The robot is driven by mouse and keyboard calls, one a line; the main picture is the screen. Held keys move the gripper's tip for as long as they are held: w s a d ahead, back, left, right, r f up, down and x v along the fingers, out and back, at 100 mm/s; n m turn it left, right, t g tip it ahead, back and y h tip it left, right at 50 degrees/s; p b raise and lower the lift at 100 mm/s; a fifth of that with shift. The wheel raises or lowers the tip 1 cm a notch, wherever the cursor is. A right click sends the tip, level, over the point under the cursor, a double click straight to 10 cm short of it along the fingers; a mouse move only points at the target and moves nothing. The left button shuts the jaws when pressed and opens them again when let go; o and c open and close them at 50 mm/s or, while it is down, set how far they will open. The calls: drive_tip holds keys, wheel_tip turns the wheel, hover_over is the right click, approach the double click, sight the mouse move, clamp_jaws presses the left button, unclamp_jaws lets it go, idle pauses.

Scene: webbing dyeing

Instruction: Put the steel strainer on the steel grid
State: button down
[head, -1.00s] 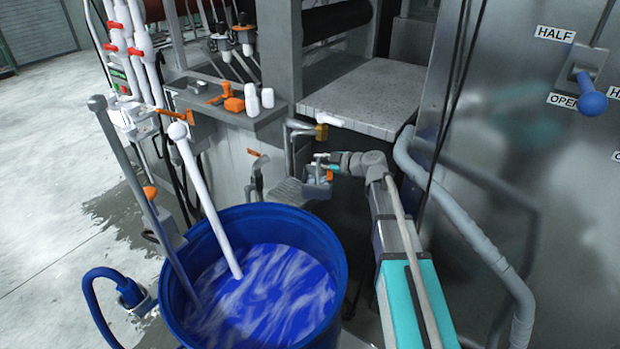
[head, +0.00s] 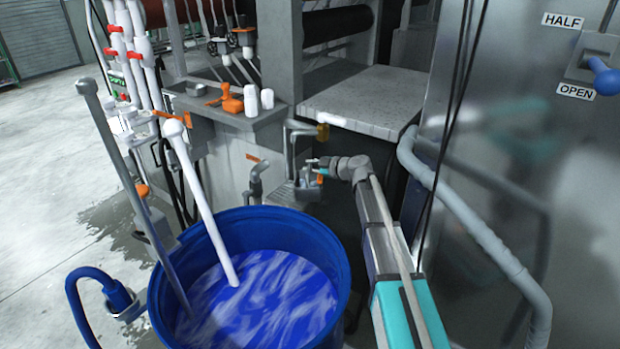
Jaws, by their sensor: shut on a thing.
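My gripper (head: 313,168) is far off and small in the head view, at the end of my arm, in front of the machine and beyond the blue barrel. It is shut on a small grey metal piece (head: 307,184), which appears to be the steel strainer; its shape is hard to make out at this size. It hangs close to the bent pipes below the machine's shelf.
A blue barrel (head: 334,262) of blue liquid stands in front, with a white rod (head: 203,200) and a grey rod (head: 135,190) leaning in it. A pale ledge (head: 365,97) is above my gripper. A steel cabinet and a bent grey pipe (head: 470,222) bound the right side.

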drive_tip(key=shift+w+a+f+b, duration=0.15)
drive_tip(key=shift+w+f+b, duration=0.35)
drive_tip(key=shift+f+b, duration=0.2)
drive_tip(key=shift+s+f+b, duration=0.1)
drive_tip(key=shift+f+b, duration=1.2)
drive_tip(key=c, duration=0.6)
unclamp_jaws()
drive_tip(key=shift+c, duration=0.2)
drive_tip(key=p+v, duration=0.3)
drive_tip(key=v, duration=0.9)
